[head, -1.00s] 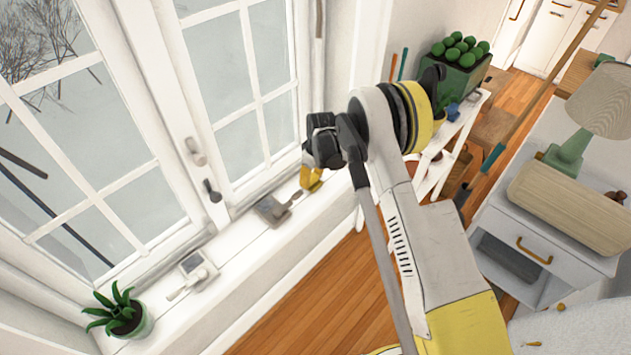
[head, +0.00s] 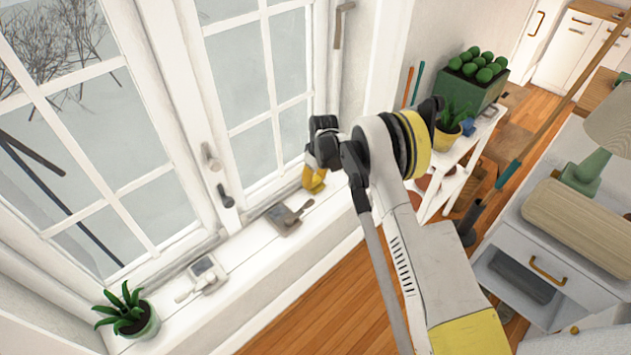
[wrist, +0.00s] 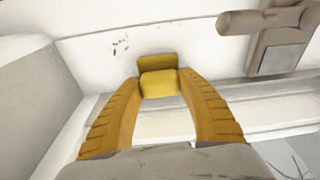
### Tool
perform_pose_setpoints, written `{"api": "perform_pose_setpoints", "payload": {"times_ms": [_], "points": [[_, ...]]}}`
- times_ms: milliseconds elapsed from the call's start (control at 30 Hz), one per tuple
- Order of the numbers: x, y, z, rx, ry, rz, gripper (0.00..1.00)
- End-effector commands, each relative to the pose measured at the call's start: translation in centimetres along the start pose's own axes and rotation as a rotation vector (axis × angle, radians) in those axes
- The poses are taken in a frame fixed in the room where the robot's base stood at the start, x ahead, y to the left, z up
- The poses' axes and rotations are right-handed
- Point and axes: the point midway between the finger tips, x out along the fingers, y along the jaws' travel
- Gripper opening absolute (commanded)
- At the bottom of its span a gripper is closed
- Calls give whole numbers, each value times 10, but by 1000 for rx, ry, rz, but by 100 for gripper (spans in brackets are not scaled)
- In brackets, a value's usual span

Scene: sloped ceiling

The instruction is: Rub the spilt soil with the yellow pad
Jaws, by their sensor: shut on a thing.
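The yellow pad (wrist: 157,62) is between the tips of my yellow-fingered gripper (wrist: 160,82) in the wrist view. The fingers are shut on its two sides. The spilt soil (wrist: 121,48) shows as small dark specks on the white sill, just left of the pad and apart from it in the picture. I cannot tell whether the pad touches the sill. In the head view my gripper (head: 314,180) is over the far part of the window sill.
A grey tray-like object with a handle (head: 288,218) lies on the sill (head: 240,262) close to my gripper. Farther along are a small white device (head: 205,272) and a potted plant (head: 130,312). The window (head: 265,90) with its handle borders the sill. A plant shelf stands beyond my arm.

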Motion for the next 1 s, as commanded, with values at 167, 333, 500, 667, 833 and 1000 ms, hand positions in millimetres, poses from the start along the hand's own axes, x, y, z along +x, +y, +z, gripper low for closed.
{"api": "perform_pose_setpoints", "payload": {"times_ms": [167, 333, 500, 667, 833, 1000], "points": [[-10, 0, -6, -3, 10, 3, 5], [-29, 0, -9, -3, 11, 3, 5], [-47, 0, -10, -2, 8, 2, 5], [-60, 0, -11, -2, 6, 2, 4], [-60, 0, -11, -1, 5, 2, 4], [-61, 0, -11, -1, 5, 2, 4]]}}
